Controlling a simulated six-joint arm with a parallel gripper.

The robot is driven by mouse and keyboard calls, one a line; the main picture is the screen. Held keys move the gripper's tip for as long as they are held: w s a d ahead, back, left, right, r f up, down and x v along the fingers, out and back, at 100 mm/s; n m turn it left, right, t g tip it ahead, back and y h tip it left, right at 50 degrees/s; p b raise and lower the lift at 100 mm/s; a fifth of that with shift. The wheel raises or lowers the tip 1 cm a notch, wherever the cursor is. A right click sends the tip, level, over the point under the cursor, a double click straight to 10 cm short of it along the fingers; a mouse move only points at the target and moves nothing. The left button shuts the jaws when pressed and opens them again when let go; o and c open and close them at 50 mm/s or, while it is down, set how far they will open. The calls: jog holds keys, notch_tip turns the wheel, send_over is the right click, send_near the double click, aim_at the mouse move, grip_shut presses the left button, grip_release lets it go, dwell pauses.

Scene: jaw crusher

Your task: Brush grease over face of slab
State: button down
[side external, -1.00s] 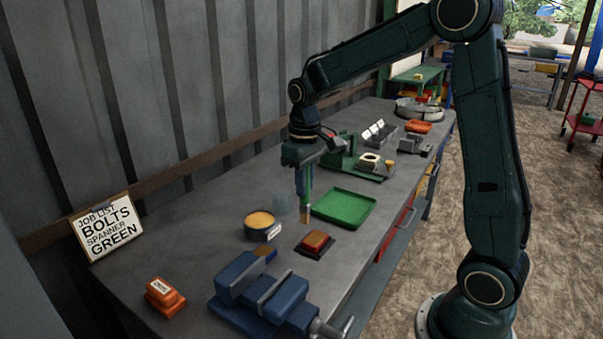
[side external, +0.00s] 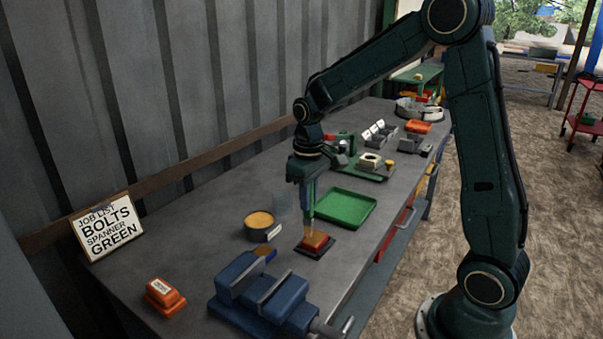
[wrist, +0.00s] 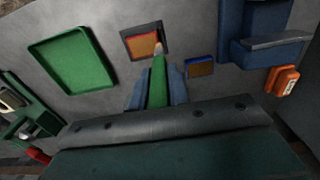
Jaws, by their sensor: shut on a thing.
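My gripper (side external: 308,190) is shut on the green-handled brush (wrist: 158,80) and holds it upright, bristles down. The brush tip is at the orange-red slab (side external: 317,241), which sits on a dark square base. In the wrist view, the pale tip overlaps the lower right part of the slab (wrist: 137,42); whether it presses on the face I cannot tell. The slab's face looks red-orange with a brownish border. A round grey pot of yellow-orange grease (side external: 259,221) with a white label stands left of the slab; I cannot make it out in the wrist view.
A green tray (side external: 345,208) lies behind the slab. A blue vise (side external: 262,295) stands in front, with an orange labelled box (side external: 165,294) to its left. A green fixture (side external: 365,168) is farther back. A job list sign (side external: 108,226) leans by the wall.

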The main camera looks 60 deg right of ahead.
aim_at(308, 217)
notch_tip(308, 217, down, 3)
jog(key=shift+r, duration=0.15)
jog(key=shift+d, duration=3.5)
jog(key=shift+a+f, duration=0.2)
jog(key=shift+a, duration=3.3)
jog(key=shift+r, duration=4.05)
jog(key=shift+f, duration=0.1)
